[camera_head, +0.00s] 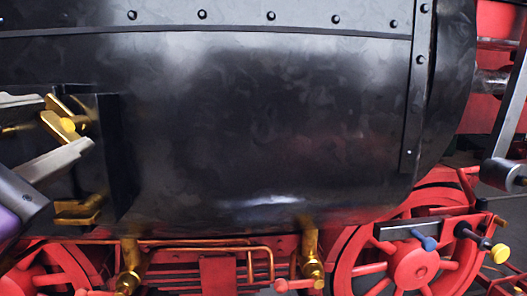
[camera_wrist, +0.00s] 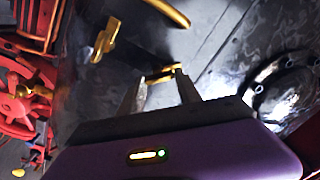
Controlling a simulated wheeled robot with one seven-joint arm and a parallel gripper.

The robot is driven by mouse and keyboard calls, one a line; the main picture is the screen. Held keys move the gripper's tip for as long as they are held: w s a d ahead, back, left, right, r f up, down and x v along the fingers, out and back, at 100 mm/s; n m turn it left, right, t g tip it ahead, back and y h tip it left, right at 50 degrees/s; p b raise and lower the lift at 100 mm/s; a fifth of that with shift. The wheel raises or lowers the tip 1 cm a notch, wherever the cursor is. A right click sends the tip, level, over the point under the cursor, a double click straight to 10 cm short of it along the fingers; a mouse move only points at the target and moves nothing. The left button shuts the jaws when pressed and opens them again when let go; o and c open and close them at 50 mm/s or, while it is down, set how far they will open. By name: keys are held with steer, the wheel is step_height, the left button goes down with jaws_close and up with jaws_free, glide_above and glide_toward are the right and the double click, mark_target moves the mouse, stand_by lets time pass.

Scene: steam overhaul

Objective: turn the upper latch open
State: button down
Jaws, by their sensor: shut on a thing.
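My gripper (camera_head: 70,126) reaches in from the left edge, with one grey finger above the latch and one below. In the wrist view my gripper (camera_wrist: 160,80) has its two fingertips on either side of the brass upper latch (camera_wrist: 163,73). The fingers stand somewhat apart, with the latch between them. The lower latch (camera_head: 78,212) is a similar brass piece below, apart from the fingers. The latch's far side is hidden.
The black riveted boiler (camera_head: 260,120) fills the middle of the head view. Red wheels (camera_head: 410,262) and brass pipes (camera_head: 310,250) lie below it. A black block (camera_head: 105,150) juts out right of the latches. A brass bar (camera_wrist: 168,12) shows at the top of the wrist view.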

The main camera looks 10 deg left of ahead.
steer(key=m+b, duration=0.2)
steer(key=m, duration=0.1)
steer(key=m+b, duration=0.2)
steer(key=shift+f, duration=0.25)
steer(key=shift+r+m+h+b, duration=0.1)
steer(key=shift+m+h+b, duration=0.2)
steer(key=shift+m+b, duration=1.4)
steer(key=shift+m+t+p, duration=0.3)
steer(key=shift+m, duration=0.3)
steer(key=c, duration=0.8)
jaws_free()
steer(key=shift+c, duration=0.2)
steer(key=v, duration=0.7)
steer(key=shift+s+b, duration=0.4)
steer(key=shift+d, duration=0.1)
